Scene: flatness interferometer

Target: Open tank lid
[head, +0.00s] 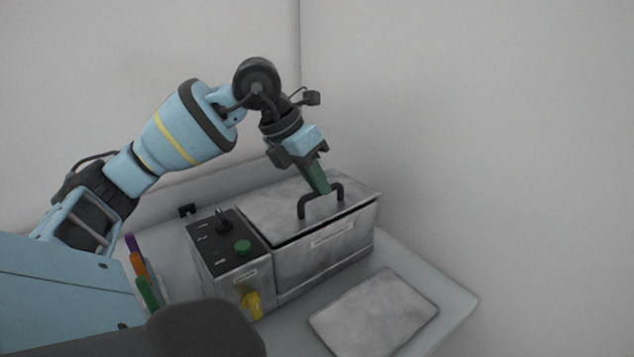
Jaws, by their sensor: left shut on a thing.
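The metal tank (325,256) stands on the bench, with a flat grey lid (270,213) across its top. A dark line runs under the lid's front edge; the lid looks flat or nearly so. A black bar handle (301,209) stands up from the lid near its front. My left gripper (324,190) reaches down from above with its green fingers at the handle, and is shut on it. The fingers hide part of the handle's far side. My right gripper is not in view.
Coloured upright items (138,264) stand further left. A flat grey plate (374,312) lies on the bench in front. Walls rise behind and right.

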